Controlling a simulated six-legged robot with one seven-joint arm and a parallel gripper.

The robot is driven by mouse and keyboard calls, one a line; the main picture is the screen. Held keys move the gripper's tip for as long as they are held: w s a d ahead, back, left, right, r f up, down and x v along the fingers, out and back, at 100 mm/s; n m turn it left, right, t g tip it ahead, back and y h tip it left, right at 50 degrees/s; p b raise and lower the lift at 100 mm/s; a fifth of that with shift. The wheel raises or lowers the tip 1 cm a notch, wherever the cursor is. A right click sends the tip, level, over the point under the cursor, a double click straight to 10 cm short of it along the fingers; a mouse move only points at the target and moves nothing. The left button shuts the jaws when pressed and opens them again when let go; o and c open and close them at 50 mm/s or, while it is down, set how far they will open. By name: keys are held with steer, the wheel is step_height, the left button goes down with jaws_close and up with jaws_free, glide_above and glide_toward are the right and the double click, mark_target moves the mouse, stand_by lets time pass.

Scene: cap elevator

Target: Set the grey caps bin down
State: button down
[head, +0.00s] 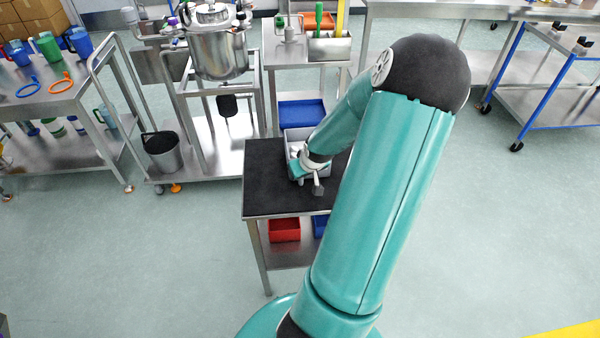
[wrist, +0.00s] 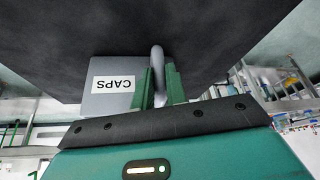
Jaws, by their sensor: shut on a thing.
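The grey caps bin (wrist: 104,101) shows in the wrist view with its white CAPS label upside down. Its grey handle (wrist: 157,58) stands between the two green fingers of my gripper (wrist: 159,84), which is shut on it. In the head view the bin (head: 293,136) is over the black-topped table (head: 265,185), partly hidden by my arm. My gripper (head: 314,178) is beside it on the near side. The black top fills the upper part of the wrist view close to the bin. I cannot tell whether the bin touches it.
A red bin (head: 285,230) and a blue bin (head: 319,226) sit on the lower shelf. A blue tray (head: 301,114) is just behind the table. A steel cart with a large pot (head: 219,55) stands at the back left. The left part of the black top is clear.

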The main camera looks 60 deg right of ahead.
steer(key=c, duration=1.4)
jaws_free()
steer(key=shift+f, duration=0.1)
steer(key=v, duration=1.2)
steer(key=w+a+r+n+g+h, duration=0.1)
steer(key=w+a+r+n, duration=0.4)
steer(key=w+a, duration=0.85)
steer(key=a+r+t, duration=0.2)
steer(key=a+r, duration=0.8)
steer(key=a, duration=0.3)
steer(key=s+a+r+y, duration=0.3)
steer(key=s+a, duration=0.8)
steer(key=s, duration=0.1)
steer(key=shift+n, duration=0.3)
